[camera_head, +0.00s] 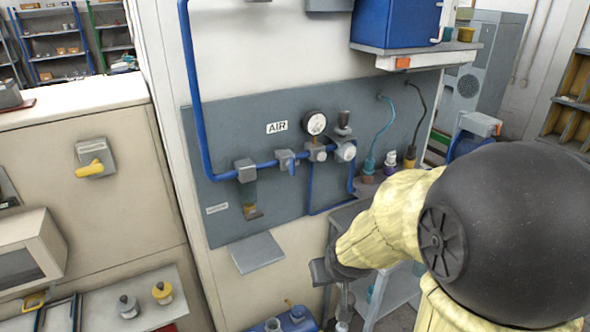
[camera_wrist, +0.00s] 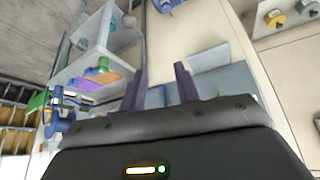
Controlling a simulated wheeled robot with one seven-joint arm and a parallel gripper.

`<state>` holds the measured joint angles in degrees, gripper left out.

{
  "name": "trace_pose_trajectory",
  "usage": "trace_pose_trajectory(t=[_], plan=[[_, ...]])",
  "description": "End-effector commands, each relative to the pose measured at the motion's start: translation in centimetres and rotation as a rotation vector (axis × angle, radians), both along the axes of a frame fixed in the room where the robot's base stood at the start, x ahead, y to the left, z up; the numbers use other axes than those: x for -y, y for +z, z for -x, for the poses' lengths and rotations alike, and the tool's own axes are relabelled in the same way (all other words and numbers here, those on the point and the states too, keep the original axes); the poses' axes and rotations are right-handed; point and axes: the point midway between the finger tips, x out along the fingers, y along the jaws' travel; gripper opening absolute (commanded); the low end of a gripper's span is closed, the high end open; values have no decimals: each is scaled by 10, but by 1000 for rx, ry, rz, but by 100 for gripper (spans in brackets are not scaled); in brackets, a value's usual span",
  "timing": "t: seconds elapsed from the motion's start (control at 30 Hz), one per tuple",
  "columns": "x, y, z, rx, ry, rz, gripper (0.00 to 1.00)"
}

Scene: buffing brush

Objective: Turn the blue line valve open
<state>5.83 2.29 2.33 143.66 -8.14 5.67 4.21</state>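The blue line (camera_head: 262,166) runs down and then right across a grey panel marked AIR. A small grey valve with a blue lever (camera_head: 292,165) sits on its horizontal run, left of the round gauge; the lever appears to hang downward, though its exact angle is too small to tell. My gripper (camera_head: 322,272) is below the panel, lower right of the valve and apart from it, partly hidden by my arm. In the wrist view my gripper (camera_wrist: 160,88) has its two dark fingers spread with nothing between them. The valve cannot be made out there.
A pressure gauge (camera_head: 315,123), a regulator (camera_head: 344,150) and hoses crowd the panel's right side. A small grey ledge (camera_head: 257,252) juts out below the panel. A shelf with a blue box (camera_head: 396,22) overhangs at upper right. A yellow-handled switch (camera_head: 92,168) is at left.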

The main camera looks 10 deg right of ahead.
Motion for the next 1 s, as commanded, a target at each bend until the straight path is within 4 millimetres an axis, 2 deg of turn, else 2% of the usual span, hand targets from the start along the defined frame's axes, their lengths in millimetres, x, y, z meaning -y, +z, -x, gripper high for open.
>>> trace_pose_trajectory(t=[0.03,0.07,0.2,0.3,0.4,0.53,0.7,1.0], plan=[[9,-5,-21,84,0,8,32],[13,-3,-34,139,4,10,32],[28,14,-88,395,44,6,32],[34,31,-119,572,89,-19,32],[37,48,-141,740,146,-60,32],[38,71,-155,923,229,-129,32],[35,91,-158,1048,304,-194,32],[34,96,-157,1064,315,-204,32]])
